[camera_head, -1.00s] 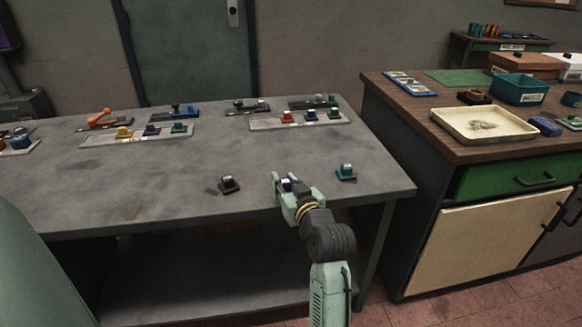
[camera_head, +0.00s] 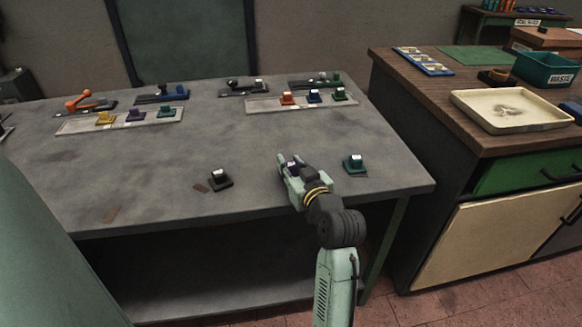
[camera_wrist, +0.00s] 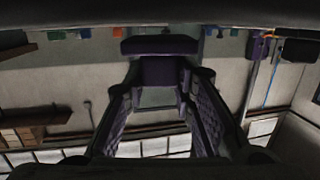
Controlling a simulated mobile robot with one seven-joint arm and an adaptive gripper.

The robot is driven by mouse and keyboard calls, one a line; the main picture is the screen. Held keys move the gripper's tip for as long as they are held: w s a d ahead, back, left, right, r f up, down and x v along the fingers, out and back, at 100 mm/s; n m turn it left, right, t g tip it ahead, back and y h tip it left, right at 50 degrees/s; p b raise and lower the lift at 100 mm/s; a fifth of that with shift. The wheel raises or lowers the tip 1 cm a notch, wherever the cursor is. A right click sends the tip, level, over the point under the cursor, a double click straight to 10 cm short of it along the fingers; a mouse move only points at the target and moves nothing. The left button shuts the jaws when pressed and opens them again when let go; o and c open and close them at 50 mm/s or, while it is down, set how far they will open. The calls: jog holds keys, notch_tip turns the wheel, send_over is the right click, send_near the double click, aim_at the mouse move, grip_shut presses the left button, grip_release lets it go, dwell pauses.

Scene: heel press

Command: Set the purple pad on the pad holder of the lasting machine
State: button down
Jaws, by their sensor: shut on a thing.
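My gripper (camera_head: 291,169) is shut on the purple pad (camera_head: 293,164) above the near right part of the grey table. In the wrist view the purple pad (camera_wrist: 160,46) sits between the fingertips, its wide flat part across the far end. Another purple block (camera_head: 135,114) stands on the left tray, between a yellow block (camera_head: 105,118) and a green one (camera_head: 166,111). Dark lever fixtures stand at the back of the table, one with an orange handle (camera_head: 78,102). I cannot tell which thing is the lasting machine's pad holder.
A black block (camera_head: 220,179) and a teal block (camera_head: 354,163) stand on the table on either side of my gripper. A right tray (camera_head: 265,104) holds several blocks. A wooden counter with a cream tray (camera_head: 508,124) is at the right. The table's middle is clear.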

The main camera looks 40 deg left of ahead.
jog(key=shift+f, duration=0.4)
jog(key=shift+s+r, duration=0.1)
jog(key=c, duration=1.3)
grip_release()
jog(key=shift+f, duration=0.2)
jog(key=shift+c, duration=0.2)
